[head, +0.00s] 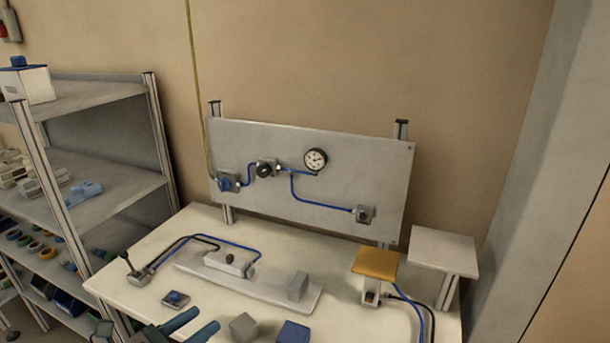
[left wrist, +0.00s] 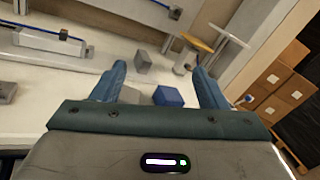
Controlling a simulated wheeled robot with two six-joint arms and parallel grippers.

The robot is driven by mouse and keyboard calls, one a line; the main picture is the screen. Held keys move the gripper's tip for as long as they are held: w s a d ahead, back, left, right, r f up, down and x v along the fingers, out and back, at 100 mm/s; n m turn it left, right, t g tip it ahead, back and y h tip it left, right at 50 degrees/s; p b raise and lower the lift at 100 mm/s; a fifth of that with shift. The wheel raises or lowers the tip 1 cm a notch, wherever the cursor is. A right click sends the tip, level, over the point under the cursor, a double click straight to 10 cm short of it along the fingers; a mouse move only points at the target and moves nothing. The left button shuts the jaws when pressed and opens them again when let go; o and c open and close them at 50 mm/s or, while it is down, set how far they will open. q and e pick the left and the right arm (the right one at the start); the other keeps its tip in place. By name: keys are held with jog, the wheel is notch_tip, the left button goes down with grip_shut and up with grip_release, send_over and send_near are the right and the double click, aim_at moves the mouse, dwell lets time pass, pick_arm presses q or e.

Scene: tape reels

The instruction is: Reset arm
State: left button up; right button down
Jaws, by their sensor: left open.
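My left gripper (head: 207,318) reaches in at the bottom of the head view, over the front of the white workbench (head: 150,228). Its two teal fingers are apart. They also show apart in the left wrist view (left wrist: 159,67), with nothing held between them. A grey cube (head: 243,327) and a blue cube (head: 293,332) stand to the right of the fingertips in the head view. In the left wrist view the blue cube (left wrist: 168,96) appears between the fingers, beyond the gripper body. My right gripper is in neither view.
A light plate bears a grey block (head: 298,287) and lies behind the cubes. An upright panel (head: 335,190) with a gauge (head: 315,159) stands at the back. A yellow-topped button unit (head: 375,263) is at the right, a lever (head: 131,265) at the left. Shelves (head: 105,97) stand left.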

pick_arm(q)
jog(key=s+a+r+n+t+y, duration=0.15)
jog(key=a+n+t+y, duration=0.35)
jog(key=n, duration=0.6)
jog(key=a+r+n+t+y, duration=0.35)
jog(key=n+y, duration=0.35)
jog(key=n, duration=0.3)
jog(key=s+a+f+n+g+y, duration=0.2)
jog(key=a+f+n+g+y, duration=0.15)
jog(key=f+n, duration=0.2)
jog(key=s+a+f+n+g+y, duration=0.2)
jog(key=f+n+g, duration=0.25)
jog(key=n, duration=0.25)
jog(key=s+d+f+n+g+h, duration=0.3)
jog(key=s+d+f+g, duration=0.15)
jog(key=s+f, duration=0.35)
jog(key=s+d+f+n+g+h, duration=0.2)
jog(key=s+d+f+n+g, duration=0.15)
jog(key=s+f+g, duration=0.35)
notch_tip(320, 180, down, 30)
jog(key=s+a, duration=0.1)
jog(key=a, duration=0.1)
jog(key=s+a+f+g, duration=0.1)
jog(key=s+f, duration=1.6)
jog(key=f, duration=0.1)
jog(key=shift+s+f+g, duration=0.3)
jog(key=shift+s+g, duration=0.05)
jog(key=shift+g, duration=0.05)
